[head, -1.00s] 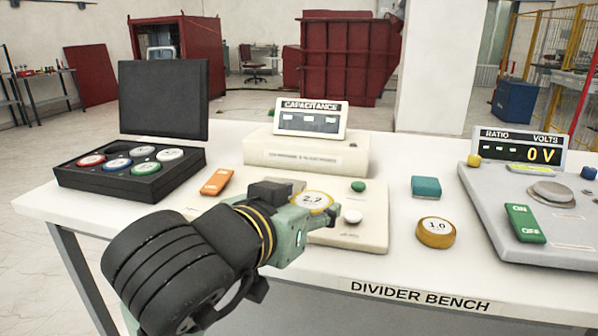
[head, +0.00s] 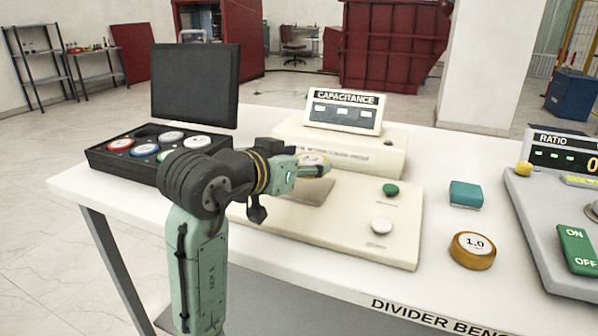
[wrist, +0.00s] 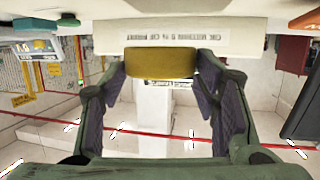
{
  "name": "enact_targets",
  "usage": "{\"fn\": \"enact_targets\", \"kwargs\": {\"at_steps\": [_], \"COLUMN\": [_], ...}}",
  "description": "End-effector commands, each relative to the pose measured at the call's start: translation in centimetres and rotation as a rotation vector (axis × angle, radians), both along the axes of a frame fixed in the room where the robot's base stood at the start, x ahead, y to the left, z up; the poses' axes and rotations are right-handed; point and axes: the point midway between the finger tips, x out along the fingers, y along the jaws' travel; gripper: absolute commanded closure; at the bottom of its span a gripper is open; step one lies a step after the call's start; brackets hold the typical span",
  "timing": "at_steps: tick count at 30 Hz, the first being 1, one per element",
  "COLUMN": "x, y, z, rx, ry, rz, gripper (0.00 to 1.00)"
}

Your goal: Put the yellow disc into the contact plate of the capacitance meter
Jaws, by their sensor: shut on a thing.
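A yellow disc (head: 313,160) with a white top is in my gripper (head: 310,165), in the air above the cream base of the capacitance meter (head: 345,152). The wrist view shows its yellow side (wrist: 160,62) between the two fingers. The brownish flat contact plate (head: 316,192) lies below and apart from the disc; my gripper and arm hide part of that area. The disc's label is hard to read now.
An open black case (head: 120,160) with several coloured discs stands at left. Green (head: 391,190) and white (head: 381,226) knobs rise from the cream base. A teal block (head: 466,194) and the grey ratio panel (head: 545,210) are at right. The table's front strip is clear.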

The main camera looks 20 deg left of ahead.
Motion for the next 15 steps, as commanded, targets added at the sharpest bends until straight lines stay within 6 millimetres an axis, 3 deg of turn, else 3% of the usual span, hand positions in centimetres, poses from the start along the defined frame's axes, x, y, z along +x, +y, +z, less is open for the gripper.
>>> {"fn": "enact_targets", "kwargs": {"at_steps": [6,12,15], "x": [1.4,1.4,1.4], "y": [1.4,1.5,1.4], "z": [-0.1,-3.1,-3.6], "rx": [-0.002,-0.002,0.0], "ry": [0.0,-0.001,-0.003], "rz": [0.0,0.001,0.0], "gripper": [0.82,0.82,0.82]}}
